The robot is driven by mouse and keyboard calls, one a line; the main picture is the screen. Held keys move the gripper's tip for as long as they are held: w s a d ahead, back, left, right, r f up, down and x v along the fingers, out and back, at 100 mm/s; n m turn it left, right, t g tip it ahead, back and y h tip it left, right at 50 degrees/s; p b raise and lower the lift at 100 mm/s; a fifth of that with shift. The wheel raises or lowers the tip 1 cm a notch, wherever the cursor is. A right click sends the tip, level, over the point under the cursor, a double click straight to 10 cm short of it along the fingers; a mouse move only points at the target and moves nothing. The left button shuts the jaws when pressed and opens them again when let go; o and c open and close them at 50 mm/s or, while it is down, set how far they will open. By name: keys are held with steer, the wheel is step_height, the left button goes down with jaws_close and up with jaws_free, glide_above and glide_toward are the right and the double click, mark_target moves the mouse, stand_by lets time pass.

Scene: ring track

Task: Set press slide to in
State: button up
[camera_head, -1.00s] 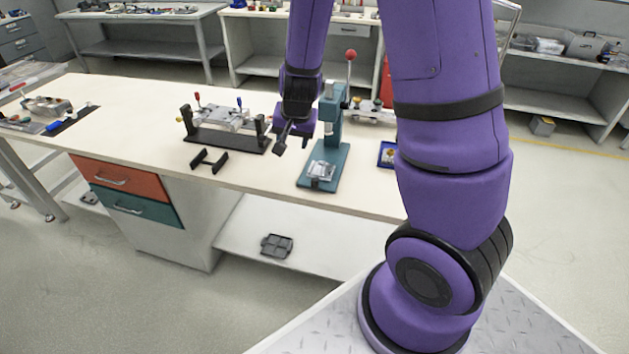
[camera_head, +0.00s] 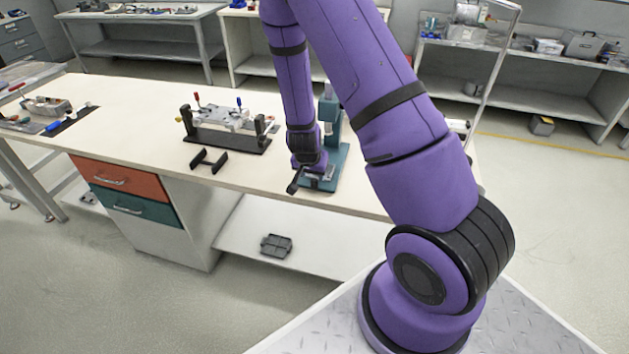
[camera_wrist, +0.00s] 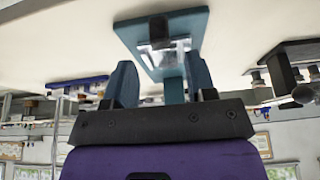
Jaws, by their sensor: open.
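The teal arbor press (camera_head: 338,160) stands near the front edge of the bench, partly hidden behind my arm. Its silver slide (camera_head: 325,185) sits low on the teal base plate; my gripper partly covers it. In the wrist view, the base plate (camera_wrist: 193,27) is ahead of the open fingers (camera_wrist: 159,65). The silver slide (camera_wrist: 172,55) shows between them, with a dark knob (camera_wrist: 158,27) on it. The fingers look empty; I cannot tell whether they touch anything.
A dark fixture (camera_head: 230,140) with red and blue knobs stands left of the press. A small black bracket (camera_head: 209,160) lies before it. A blue-handled tool (camera_head: 55,126) and a grey part lie at the bench's far left. The bench top (camera_head: 130,120) between is clear.

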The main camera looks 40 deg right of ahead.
mark_target(314, 180)
steer(key=shift+x, duration=3)
